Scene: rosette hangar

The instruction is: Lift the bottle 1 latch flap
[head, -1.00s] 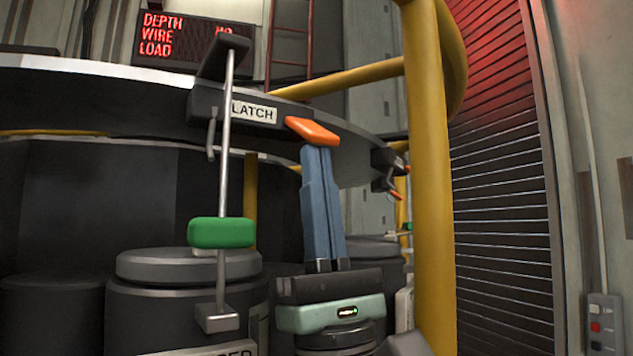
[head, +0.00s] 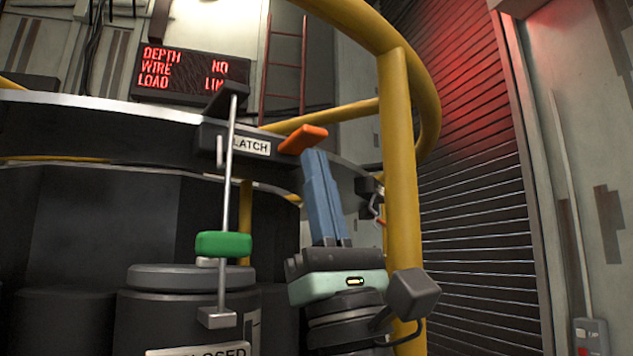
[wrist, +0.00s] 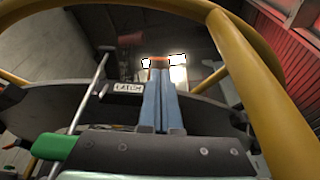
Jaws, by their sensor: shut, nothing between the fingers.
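The orange latch flap (head: 303,140) sticks out from the right end of the dark latch box labelled LATCH (head: 240,144) on the ring's rim. It slopes up to the right, its free end higher than its hinge end. My gripper (head: 314,154) has its blue fingers shut together, pointing up, with the tips right under the flap. They look touching, though the exact contact is hidden. In the wrist view the flap (wrist: 158,62) shows as a small orange strip just beyond the fingertips. Nothing is held between the fingers.
A steel rod with a green grip (head: 223,245) hangs left of my gripper, above a dark capped bottle (head: 190,280). A yellow post (head: 400,160) and rail stand close on the right. A red-lettered display (head: 190,75) is behind.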

